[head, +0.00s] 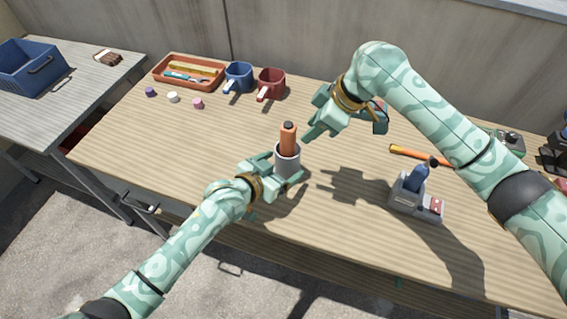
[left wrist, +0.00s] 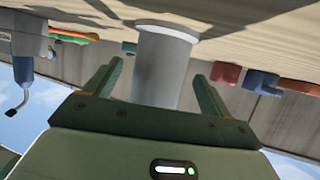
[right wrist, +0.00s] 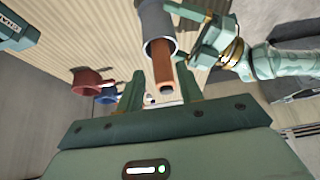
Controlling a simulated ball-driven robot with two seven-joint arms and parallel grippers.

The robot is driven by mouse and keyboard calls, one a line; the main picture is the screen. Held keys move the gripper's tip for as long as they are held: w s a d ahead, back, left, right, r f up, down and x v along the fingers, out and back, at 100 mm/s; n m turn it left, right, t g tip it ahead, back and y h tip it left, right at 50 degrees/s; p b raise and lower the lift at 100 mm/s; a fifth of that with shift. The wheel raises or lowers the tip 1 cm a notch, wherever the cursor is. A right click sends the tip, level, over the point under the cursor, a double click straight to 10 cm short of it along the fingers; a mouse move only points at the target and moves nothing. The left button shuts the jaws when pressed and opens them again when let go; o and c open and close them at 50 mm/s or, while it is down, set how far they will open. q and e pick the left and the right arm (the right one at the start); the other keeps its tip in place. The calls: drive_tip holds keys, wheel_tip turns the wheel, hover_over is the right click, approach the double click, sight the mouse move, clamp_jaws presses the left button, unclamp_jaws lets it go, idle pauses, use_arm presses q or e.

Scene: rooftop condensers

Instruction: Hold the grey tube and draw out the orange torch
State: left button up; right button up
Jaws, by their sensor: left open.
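The grey tube (head: 287,159) stands upright on the bench, with the orange torch (head: 288,138) sticking out of its top. My left gripper (head: 283,172) is low at the tube, open, its fingers on either side. In the left wrist view the tube (left wrist: 161,65) shows between the fingers, with gaps visible. My right gripper (head: 313,115) is open and empty, up and to the right of the torch. In the right wrist view the torch (right wrist: 162,75) points out of the tube (right wrist: 156,25) toward the space between the fingers. The torch's lower part is hidden inside the tube.
An orange tray (head: 188,85) with tools, a blue mug (head: 238,76) and a red mug (head: 270,84) stand at the back. A grey holder (head: 404,198) with a blue-handled tool stands at the right. A blue crate (head: 30,65) sits on the left table.

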use_arm(q)
drive_tip(key=shift+x, duration=0.9)
